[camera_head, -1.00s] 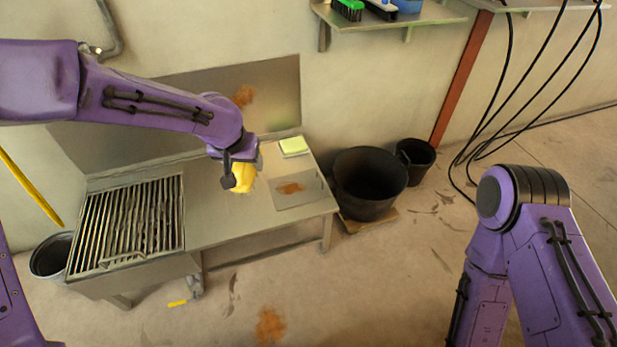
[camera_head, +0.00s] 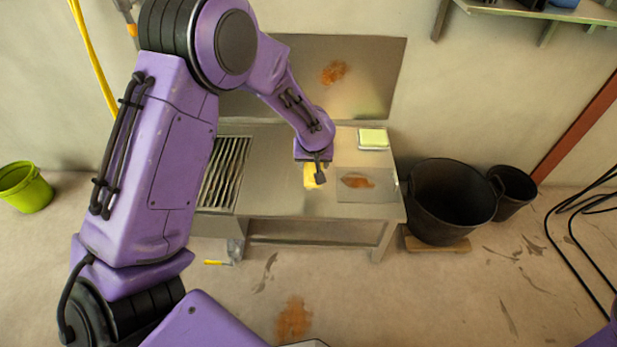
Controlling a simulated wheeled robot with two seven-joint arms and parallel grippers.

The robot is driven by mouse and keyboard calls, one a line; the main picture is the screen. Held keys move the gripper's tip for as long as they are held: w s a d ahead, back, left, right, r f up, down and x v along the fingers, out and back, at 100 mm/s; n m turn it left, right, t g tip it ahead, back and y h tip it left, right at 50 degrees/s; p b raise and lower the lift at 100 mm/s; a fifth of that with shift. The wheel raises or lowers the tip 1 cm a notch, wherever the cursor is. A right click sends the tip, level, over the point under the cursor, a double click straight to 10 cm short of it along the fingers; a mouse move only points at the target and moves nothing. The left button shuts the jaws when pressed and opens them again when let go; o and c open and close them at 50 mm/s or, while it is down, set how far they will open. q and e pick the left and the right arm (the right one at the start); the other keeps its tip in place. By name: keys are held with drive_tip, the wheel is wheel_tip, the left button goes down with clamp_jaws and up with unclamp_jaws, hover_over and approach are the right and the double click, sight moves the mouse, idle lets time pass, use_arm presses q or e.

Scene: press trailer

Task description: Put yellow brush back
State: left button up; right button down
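My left arm reaches across from the left to the metal worktable (camera_head: 290,203). My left gripper (camera_head: 315,174) points down at the middle of the tabletop, with a yellow block-like thing, seemingly the yellow brush (camera_head: 310,178), at its fingers. The gripper looks shut on it; the far finger is hidden, and I cannot tell whether the brush touches the table. A wall shelf (camera_head: 545,11) is cut off at the top right, with a dark thing and a blue thing partly showing on it. My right gripper is out of view.
A yellow-green sponge (camera_head: 373,138) and a stained metal plate (camera_head: 385,193) lie right of the gripper. A slatted grate (camera_head: 223,172) is on the left. A large black tub (camera_head: 452,203), a smaller black bucket (camera_head: 515,192) and a green bucket (camera_head: 24,187) flank the table. The front floor is open.

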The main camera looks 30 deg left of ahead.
use_arm(q)
drive_tip(key=w+a+f, duration=0.1)
drive_tip(key=w+a+f+b, duration=0.1)
drive_tip(key=f, duration=0.1)
drive_tip(key=a+f, duration=0.1)
drive_tip(key=f, duration=0.1)
drive_tip(key=shift+w+a+f+b, duration=0.1)
drive_tip(key=shift+w+f+b, duration=0.1)
drive_tip(key=shift+w+b, duration=0.2)
drive_tip(key=f, duration=0.1)
drive_tip(key=f+b, duration=0.1)
drive_tip(key=f, duration=0.1)
drive_tip(key=shift+w+a+f+b, duration=0.2)
drive_tip(key=shift+a+f+b, duration=0.1)
drive_tip(key=shift+f, duration=0.1)
drive_tip(key=shift+d+r, duration=0.1)
drive_tip(key=shift+r, duration=0.05)
drive_tip(key=shift+f, duration=0.2)
drive_tip(key=o, duration=0.9)
drive_tip(key=shift+o, duration=0.2)
drive_tip(key=shift+r, duration=0.1)
